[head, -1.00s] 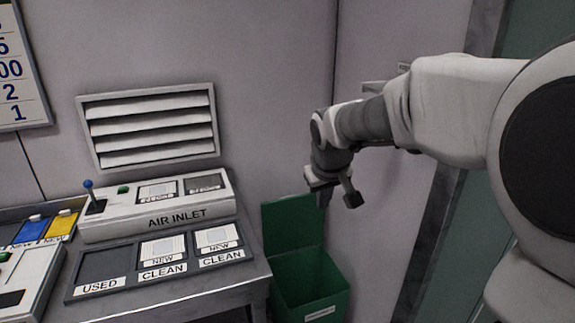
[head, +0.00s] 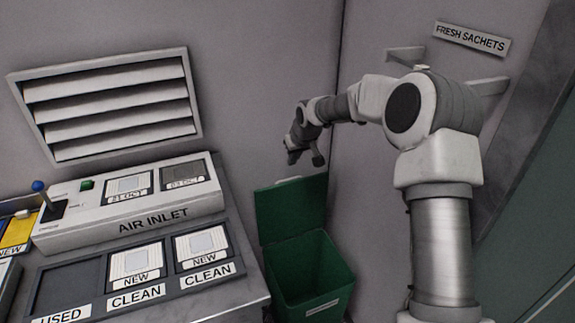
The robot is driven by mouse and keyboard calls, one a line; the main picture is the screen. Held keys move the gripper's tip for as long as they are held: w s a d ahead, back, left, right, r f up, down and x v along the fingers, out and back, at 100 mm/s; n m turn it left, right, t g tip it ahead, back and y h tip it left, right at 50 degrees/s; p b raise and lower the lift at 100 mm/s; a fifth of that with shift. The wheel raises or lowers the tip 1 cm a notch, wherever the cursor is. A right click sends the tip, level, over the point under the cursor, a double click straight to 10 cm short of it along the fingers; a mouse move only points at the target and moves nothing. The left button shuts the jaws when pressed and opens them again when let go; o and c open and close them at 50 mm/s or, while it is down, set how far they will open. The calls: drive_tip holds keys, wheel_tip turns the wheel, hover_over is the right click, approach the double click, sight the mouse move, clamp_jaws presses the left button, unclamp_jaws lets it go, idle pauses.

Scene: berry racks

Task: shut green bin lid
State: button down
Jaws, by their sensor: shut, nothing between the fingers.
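The green bin (head: 318,275) stands on the floor to the right of the metal bench, in the corner by the wall. Its green lid (head: 291,208) is raised, standing up at the back of the bin, and the bin's mouth is open. The inside looks dark green and empty as far as I can see. My gripper (head: 292,157) is shut and empty. In the picture it appears just above the lid's top edge; I cannot tell whether it touches the lid.
The bench with the AIR INLET box (head: 130,212) and the tray of pads (head: 137,265) is left of the bin. A blue-knobbed lever (head: 41,190) sticks up on the box. A FRESH SACHETS sign (head: 472,38) and shelf brackets are on the right wall.

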drive_tip(key=shift+w+a+f, duration=0.15)
drive_tip(key=shift+w+f, duration=0.3)
drive_tip(key=shift+w, duration=0.15)
drive_tip(key=b+x, duration=0.2)
drive_tip(key=x, duration=0.7)
drive_tip(key=shift+a+f, duration=0.1)
drive_tip(key=shift+f, duration=0.15)
